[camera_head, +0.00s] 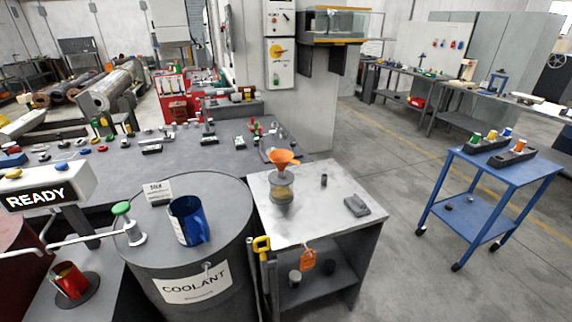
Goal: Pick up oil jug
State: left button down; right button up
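A red jug (70,281) stands on a dark round plate (88,295) at the lower left; I read no label on it. A blue jug (188,221) with a handle on its right side stands on top of the grey barrel (215,262) marked COOLANT. The frame does not show which jug is the oil jug. A dark red barrel (18,250) is partly cut off at the left edge. Neither of my grippers shows in this view.
A green-topped fitting (122,209) and a white card (157,191) are on the grey barrel. A READY sign (40,198) and white pipes stand at left. A table (325,216) holds an orange funnel (282,158). A blue cart (500,175) stands right, with clear floor between.

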aim_at(68, 278)
jog(key=u, duration=1.85)
jog(key=i+j+z, duration=0.15)
jog(key=j, duration=0.3)
jog(key=i+j+z, duration=0.15)
jog(key=j, duration=0.3)
jog(key=i+j+z, duration=0.1)
jog(key=i+j, duration=0.15)
jog(key=j, duration=0.25)
jog(key=i+j+z, duration=0.15)
jog(key=j, duration=0.35)
jog(key=i+j+z, duration=0.15)
jog(key=j, duration=0.35)
jog(key=i+j+z, duration=0.15)
jog(key=j, duration=0.35)
jog(key=k, duration=0.05)
